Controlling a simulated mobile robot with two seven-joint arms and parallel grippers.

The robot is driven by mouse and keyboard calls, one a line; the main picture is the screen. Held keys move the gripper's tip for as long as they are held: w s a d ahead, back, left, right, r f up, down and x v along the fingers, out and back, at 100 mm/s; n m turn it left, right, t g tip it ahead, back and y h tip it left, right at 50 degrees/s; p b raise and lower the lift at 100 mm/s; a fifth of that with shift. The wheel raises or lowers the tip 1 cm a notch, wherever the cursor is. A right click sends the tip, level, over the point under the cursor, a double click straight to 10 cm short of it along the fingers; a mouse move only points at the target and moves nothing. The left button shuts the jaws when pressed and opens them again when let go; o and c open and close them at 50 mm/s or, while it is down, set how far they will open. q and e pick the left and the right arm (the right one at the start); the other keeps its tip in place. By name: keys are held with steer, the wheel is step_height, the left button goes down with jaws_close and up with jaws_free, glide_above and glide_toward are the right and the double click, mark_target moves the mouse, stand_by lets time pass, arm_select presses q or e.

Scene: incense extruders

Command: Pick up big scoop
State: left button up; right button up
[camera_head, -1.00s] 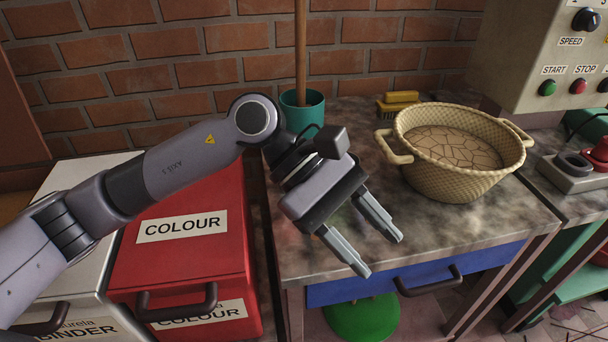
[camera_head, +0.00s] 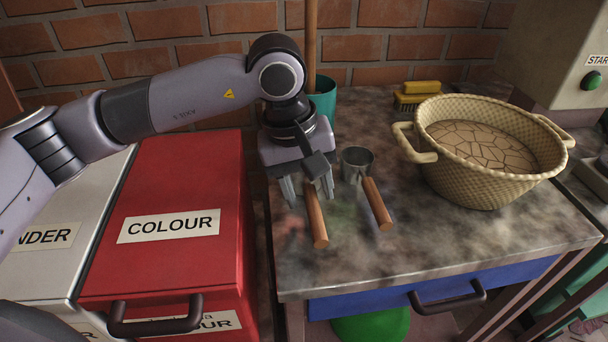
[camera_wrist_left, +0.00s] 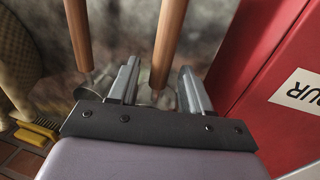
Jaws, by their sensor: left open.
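Two scoops with wooden handles lie side by side on the stone-topped table (camera_head: 440,235). The right scoop (camera_head: 377,203) shows its metal cup. The left scoop (camera_head: 316,217) has its cup mostly hidden by my gripper, so I cannot tell which is bigger. My left gripper (camera_head: 308,193) is open and points down over the left scoop. In the left wrist view, the left scoop's handle (camera_wrist_left: 168,40) runs between the open fingers of my left gripper (camera_wrist_left: 160,70), and the right scoop's handle (camera_wrist_left: 77,35) lies outside them. My right gripper is out of view.
A wicker basket (camera_head: 445,180) stands to the right of the scoops. A teal pot (camera_head: 324,98) and a yellow brush (camera_head: 418,92) are at the back by the brick wall. A red COLOUR bin (camera_head: 190,180) stands left of the table. The table front is clear.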

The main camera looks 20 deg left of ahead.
mark_target(311, 190)
arm_select(q)
steer(key=shift+w+d+f, duration=0.1)
steer(key=shift+d+f, duration=0.05)
steer(key=shift+f, duration=0.75)
jaws_close()
steer(key=shift+r, duration=0.15)
step_height(311, 190, up, 20)
steer(key=p, duration=0.1)
steer(key=shift+p, duration=0.4)
